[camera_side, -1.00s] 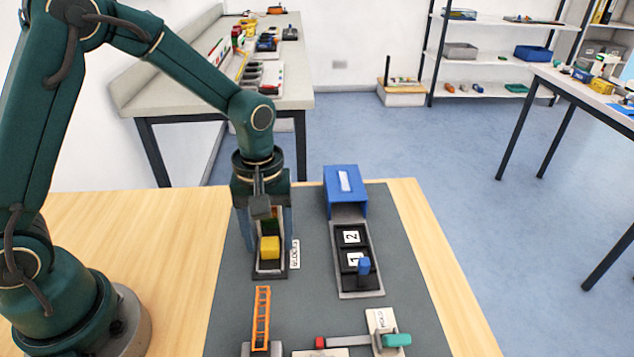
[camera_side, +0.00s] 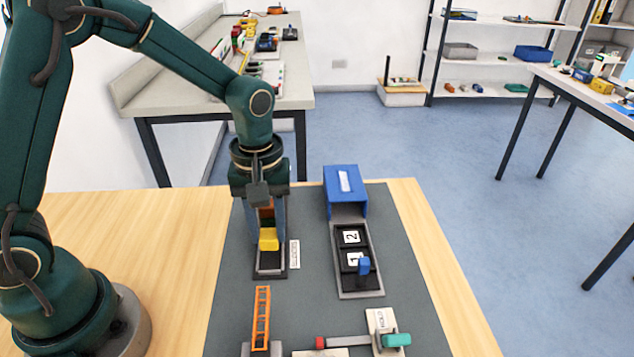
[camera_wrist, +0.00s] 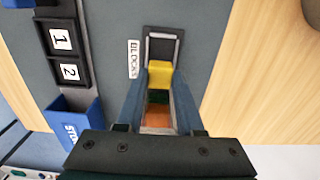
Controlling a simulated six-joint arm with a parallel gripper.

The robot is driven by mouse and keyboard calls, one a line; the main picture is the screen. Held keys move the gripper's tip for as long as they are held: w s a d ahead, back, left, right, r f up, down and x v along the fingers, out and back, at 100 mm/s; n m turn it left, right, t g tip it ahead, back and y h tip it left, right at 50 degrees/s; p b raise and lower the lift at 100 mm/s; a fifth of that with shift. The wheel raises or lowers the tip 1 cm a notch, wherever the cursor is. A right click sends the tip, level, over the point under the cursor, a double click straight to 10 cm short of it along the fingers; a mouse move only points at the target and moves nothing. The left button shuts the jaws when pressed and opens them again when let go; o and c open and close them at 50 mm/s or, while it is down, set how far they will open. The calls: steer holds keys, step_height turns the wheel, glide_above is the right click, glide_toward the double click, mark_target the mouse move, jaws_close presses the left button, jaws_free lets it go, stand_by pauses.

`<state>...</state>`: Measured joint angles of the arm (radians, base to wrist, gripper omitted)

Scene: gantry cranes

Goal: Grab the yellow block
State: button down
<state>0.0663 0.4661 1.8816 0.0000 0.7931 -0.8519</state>
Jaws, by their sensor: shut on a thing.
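The yellow block (camera_side: 268,239) is between the fingers of my gripper (camera_side: 270,232), which is shut on it. It appears raised above the front of the dark block tray (camera_side: 270,264), whose front floor shows bare. In the wrist view the yellow block (camera_wrist: 160,74) sits at the fingertips (camera_wrist: 158,82), over the tray (camera_wrist: 163,48). A green block (camera_wrist: 157,97) and an orange block (camera_wrist: 157,117) show between the fingers, nearer the palm; how far below they lie I cannot tell.
A "BLOCKS" label (camera_side: 294,254) lies right of the tray. Further right is a track with plates 1 and 2 (camera_side: 351,237), a blue peg (camera_side: 364,265) and a blue box (camera_side: 345,190). An orange ladder-like piece (camera_side: 261,315) and a lever with a teal grip (camera_side: 397,340) stand in front.

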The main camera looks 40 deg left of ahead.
mark_target(270, 233)
steer(key=shift+r, duration=2.75)
steer(key=shift+w, duration=0.1)
